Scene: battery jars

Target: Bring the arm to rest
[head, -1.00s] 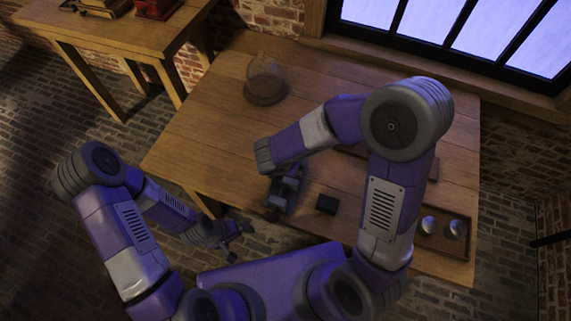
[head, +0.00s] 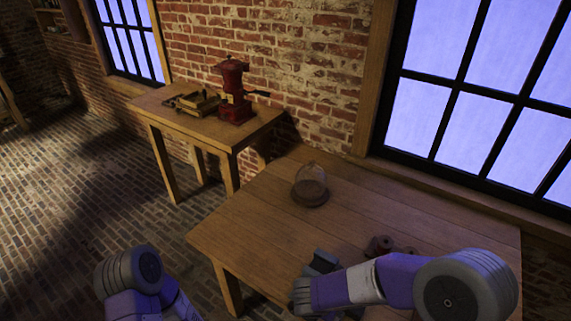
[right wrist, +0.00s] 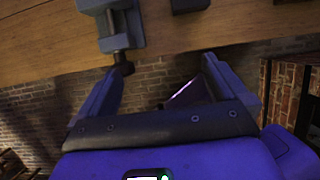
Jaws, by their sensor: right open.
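My right gripper (right wrist: 164,62) is open and empty in the right wrist view, its two fingers spread apart below the wooden table's edge. One finger is close to the screw of a grey clamp (right wrist: 118,22) fixed at that edge; I cannot tell if they touch. In the head view my right arm reaches across the front of the table (head: 250,225), and its gripper is hidden or out of frame. Only the upper part of my left arm shows at the lower left; its gripper is out of view.
A glass dome on a dark base (head: 310,188) stands on the table. The clamp also shows in the head view (head: 322,262), near reddish-brown round pieces (head: 380,245). A side table holds a red grinder (head: 235,95). A dark block (right wrist: 188,4) lies near the edge.

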